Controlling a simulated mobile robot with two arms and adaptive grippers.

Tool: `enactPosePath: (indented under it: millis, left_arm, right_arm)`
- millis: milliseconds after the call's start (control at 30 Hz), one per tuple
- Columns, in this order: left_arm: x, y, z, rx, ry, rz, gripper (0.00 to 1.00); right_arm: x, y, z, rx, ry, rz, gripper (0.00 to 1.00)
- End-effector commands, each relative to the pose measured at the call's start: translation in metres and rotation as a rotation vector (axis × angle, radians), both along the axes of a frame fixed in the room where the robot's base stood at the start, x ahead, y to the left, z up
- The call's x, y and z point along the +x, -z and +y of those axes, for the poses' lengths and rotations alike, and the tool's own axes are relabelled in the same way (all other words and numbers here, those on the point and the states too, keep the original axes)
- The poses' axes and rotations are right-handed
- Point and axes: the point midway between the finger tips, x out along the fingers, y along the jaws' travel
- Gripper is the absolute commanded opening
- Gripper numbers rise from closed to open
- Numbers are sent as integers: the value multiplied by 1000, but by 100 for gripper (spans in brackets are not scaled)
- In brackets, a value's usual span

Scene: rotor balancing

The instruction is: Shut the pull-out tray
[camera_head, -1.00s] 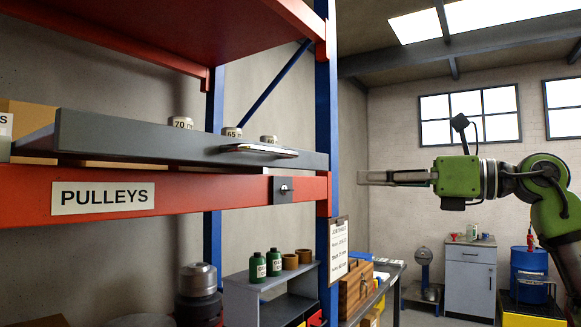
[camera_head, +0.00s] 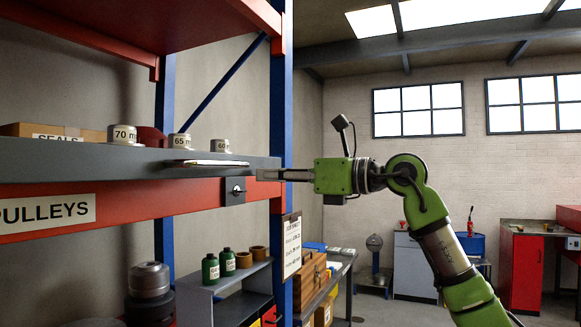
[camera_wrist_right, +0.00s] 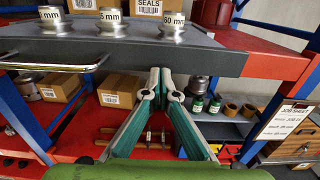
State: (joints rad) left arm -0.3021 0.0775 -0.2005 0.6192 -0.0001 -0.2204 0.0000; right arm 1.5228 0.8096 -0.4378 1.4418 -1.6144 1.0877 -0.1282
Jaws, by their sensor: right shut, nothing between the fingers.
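The dark grey pull-out tray (camera_head: 90,168) stands out in front of the orange beam of the rack; it also shows in the wrist view (camera_wrist_right: 205,58). A metal handle (camera_head: 205,163) is on its front. Three labelled pulleys stand on it: 70 mm (camera_head: 121,135), 65 mm (camera_head: 180,141) and 60 mm (camera_head: 220,146). My right gripper (camera_head: 268,175) is shut and empty at the right end of the tray front, right of the handle. In the wrist view its tips (camera_wrist_right: 160,76) lie at the tray's lower front edge; I cannot tell whether they touch. My left gripper is not in view.
The orange beam with a PULLEYS label (camera_head: 48,211) and a small lock plate (camera_head: 235,191) runs below the tray. A blue upright (camera_head: 281,110) stands beside my right gripper. A job sheet (camera_head: 292,245) hangs below. The room to the right is open.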

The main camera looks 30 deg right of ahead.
Motion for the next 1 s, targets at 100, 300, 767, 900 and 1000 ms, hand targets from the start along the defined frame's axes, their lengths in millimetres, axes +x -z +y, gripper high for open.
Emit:
enactPosePath:
  millis: [100, 300, 767, 900, 1000]
  left_arm:
    - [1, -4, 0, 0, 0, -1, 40]
    - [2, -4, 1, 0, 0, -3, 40]
    - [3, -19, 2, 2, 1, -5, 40]
    - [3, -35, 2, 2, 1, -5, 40]
    - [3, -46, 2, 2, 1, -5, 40]
  right_arm:
    - [6, -1, 5, -1, -1, 1, 0]
    - [7, 1, 6, -1, 0, -1, 0]
    - [25, -2, 20, 0, -3, 3, 0]
    - [46, -4, 37, 1, -3, 3, 0]
    - [62, -5, 50, 0, -3, 3, 0]
